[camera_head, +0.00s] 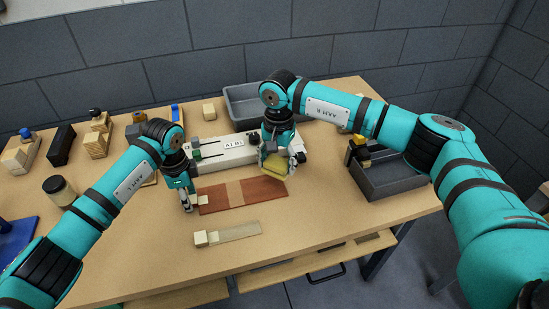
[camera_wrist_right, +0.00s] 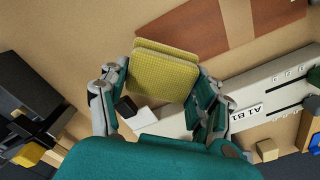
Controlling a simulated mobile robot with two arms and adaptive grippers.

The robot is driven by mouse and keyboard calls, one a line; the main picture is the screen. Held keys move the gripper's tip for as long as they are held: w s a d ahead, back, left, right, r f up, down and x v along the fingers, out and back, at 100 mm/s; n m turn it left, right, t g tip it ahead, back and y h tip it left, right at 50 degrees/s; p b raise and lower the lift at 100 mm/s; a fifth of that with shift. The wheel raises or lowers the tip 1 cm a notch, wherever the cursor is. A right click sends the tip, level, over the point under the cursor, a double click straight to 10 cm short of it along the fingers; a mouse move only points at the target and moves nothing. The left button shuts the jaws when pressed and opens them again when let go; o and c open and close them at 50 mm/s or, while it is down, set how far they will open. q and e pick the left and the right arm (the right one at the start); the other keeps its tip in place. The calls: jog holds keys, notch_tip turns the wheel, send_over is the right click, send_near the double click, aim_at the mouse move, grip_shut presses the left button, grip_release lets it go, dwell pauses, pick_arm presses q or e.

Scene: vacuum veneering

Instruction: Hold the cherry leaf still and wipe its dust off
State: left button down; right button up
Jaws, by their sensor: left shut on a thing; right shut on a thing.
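The cherry leaf (camera_head: 262,190) is a flat reddish-brown strip on the bench, with a lighter tan band (camera_head: 235,193) across it. It also shows at the top of the right wrist view (camera_wrist_right: 192,28). I cannot tell whether the pad touches the leaf.
A pale strip (camera_head: 235,232) with a cream block lies in front of the leaf. A long white fixture (camera_head: 225,153) stands behind it. A grey bin (camera_head: 390,182) is at the right, and a grey tray (camera_head: 240,92) at the back. Blocks and a jar (camera_head: 60,190) stand at the left.

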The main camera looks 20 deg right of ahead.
aim_at(278, 183)
jog(key=f, duration=0.6)
jog(key=shift+a, duration=0.25)
jog(key=a, duration=0.9)
jog(key=shift+a, duration=0.15)
jog(key=d, duration=0.9)
jog(key=shift+d, duration=0.35)
jog(key=a, duration=0.9)
jog(key=shift+a, duration=0.4)
jog(key=d, duration=1)
notch_tip(278, 183, up, 8)
jog(key=shift+r, duration=0.1)
